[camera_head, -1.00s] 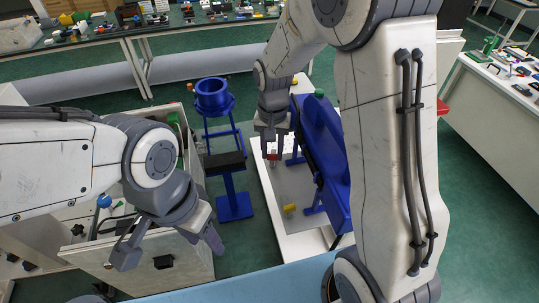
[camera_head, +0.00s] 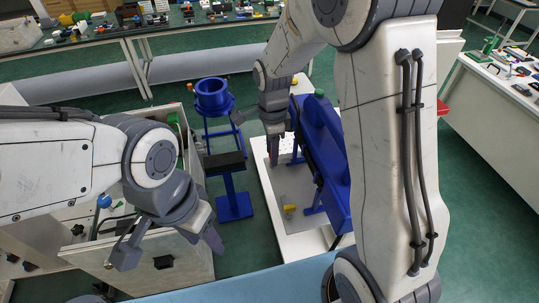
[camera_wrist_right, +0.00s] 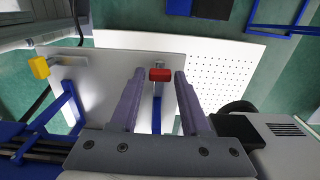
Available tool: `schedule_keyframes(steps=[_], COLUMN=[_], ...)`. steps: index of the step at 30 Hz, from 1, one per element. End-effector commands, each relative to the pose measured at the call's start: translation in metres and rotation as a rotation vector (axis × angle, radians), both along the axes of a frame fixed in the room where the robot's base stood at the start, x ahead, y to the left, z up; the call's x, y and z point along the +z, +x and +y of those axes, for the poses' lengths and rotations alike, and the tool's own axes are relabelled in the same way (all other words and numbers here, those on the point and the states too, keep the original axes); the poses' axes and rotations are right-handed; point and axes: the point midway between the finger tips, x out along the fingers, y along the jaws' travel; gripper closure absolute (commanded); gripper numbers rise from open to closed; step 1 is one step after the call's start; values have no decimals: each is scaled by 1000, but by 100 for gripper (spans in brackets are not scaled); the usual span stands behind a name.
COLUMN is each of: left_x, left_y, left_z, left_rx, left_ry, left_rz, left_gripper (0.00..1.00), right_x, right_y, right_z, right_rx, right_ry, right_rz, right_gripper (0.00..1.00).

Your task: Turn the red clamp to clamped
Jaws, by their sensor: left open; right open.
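The red clamp (camera_wrist_right: 160,75) shows in the right wrist view as a small red block on a thin metal stem over a light grey plate (camera_wrist_right: 110,48). My right gripper (camera_wrist_right: 159,78) is open, with one finger on each side of the red clamp. Narrow gaps show on both sides; I cannot tell if the fingertips are level with it. In the head view my right gripper (camera_head: 273,152) points down over the plate, its fingers nearly in line, and the red clamp is hidden. My left gripper (camera_head: 167,247) is open and empty at the lower left.
A yellow clamp (camera_wrist_right: 39,67) sits on the same plate, left of the red one in the wrist view. A white perforated board (camera_wrist_right: 225,65) lies beside it. A blue frame (camera_head: 325,150) stands close right of my right gripper. An open drawer (camera_head: 180,262) is under my left gripper.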

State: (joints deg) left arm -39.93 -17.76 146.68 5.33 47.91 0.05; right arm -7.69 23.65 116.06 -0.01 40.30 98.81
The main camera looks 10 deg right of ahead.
Motion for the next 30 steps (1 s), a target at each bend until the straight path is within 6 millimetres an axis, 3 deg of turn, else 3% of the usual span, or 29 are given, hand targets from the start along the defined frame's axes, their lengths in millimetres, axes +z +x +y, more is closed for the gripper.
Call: schedule_keyframes(steps=[21,30], left_x=[61,61], left_y=[0,0], left_z=[0,0], left_rx=[-9,-10], left_ry=[0,0], left_rz=[-1,-1], left_gripper=[50,50], right_x=[69,69], right_y=[0,0], right_z=[0,0], right_rx=[1,1], right_ry=[0,0], right_rz=[-1,0], right_gripper=[54,54])
